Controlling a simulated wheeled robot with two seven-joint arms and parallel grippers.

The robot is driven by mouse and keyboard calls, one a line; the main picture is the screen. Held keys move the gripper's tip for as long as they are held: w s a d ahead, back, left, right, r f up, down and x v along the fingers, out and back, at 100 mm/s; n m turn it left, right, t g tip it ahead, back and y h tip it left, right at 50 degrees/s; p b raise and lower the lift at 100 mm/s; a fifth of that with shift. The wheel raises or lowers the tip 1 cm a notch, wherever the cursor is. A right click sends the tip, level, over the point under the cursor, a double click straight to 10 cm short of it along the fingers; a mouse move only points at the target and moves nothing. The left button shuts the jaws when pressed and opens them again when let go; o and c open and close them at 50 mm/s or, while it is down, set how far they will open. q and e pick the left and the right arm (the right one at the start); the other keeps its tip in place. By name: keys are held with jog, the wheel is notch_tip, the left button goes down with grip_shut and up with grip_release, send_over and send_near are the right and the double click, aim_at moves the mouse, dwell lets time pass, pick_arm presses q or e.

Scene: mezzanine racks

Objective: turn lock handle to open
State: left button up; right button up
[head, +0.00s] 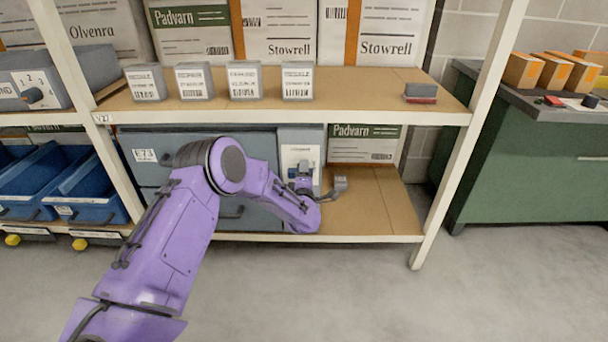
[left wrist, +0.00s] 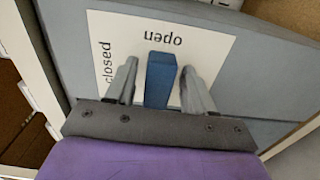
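The lock handle (left wrist: 161,80) is a blue bar on a white label plate (left wrist: 215,50) of a grey unit. The plate reads "open", upside down, above the bar, and "closed" to its left. My left gripper (left wrist: 160,88) is open, one finger on each side of the bar, with small gaps visible. I cannot tell which way the handle is set. In the head view my left gripper (head: 302,178) is in front of the grey unit (head: 287,139) on the lower shelf, and it hides part of the plate. My right gripper is not in view.
A grey drawer cabinet (head: 235,146) marked E73 stands left of the unit, and a Padvarn box (head: 362,144) behind right. The upper shelf (head: 350,88) holds small labelled boxes. Blue bins (head: 90,190) are at left. A rack post (head: 470,130) and green cabinet (head: 540,160) are at right.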

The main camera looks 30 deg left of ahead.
pick_arm(q)
jog(key=shift+s+d+r, duration=0.1)
jog(key=shift+s+d, duration=0.15)
jog(key=shift+s, duration=0.1)
jog(key=p+v, duration=0.1)
jog(key=v, duration=0.8)
jog(key=shift+s+d+p, duration=0.2)
jog(key=shift+s+p, duration=0.1)
jog(key=shift+p, duration=0.1)
